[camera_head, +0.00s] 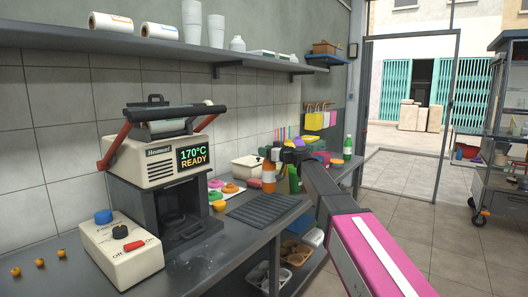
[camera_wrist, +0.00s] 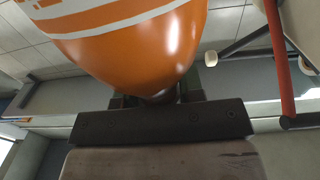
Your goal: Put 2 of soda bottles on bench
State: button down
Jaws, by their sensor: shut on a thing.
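My gripper (camera_head: 272,158) is over the bench (camera_head: 232,238), shut on an orange bottle (camera_head: 268,179) with white bands. The bottle fills the upper middle of the wrist view (camera_wrist: 130,45), close against the gripper (camera_wrist: 160,98). In the head view its lower end shows just above or at the bench top; I cannot tell if it touches. A dark green bottle-like thing (camera_head: 294,180) shows right of it, partly covered by my arm. A bright green bottle (camera_head: 347,147) stands upright further right, near the bench's far end.
A press machine (camera_head: 160,160) reading "170°C READY" and a control box (camera_head: 122,252) occupy the near left. A dark ribbed mat (camera_head: 262,208) and colourful round items (camera_head: 217,195) lie near the orange bottle. A wall shelf (camera_head: 150,48) runs above. Open floor lies right.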

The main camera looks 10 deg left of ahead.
aim_at(264, 167)
jog(key=shift+s+a+g, duration=0.2)
jog(key=shift+a+g, duration=0.1)
jog(key=shift+a, duration=0.1)
jog(key=shift+f, duration=3.55)
jog(key=c, duration=0.7)
grip_release()
jog(key=shift+o, duration=0.2)
jog(key=shift+d, duration=0.1)
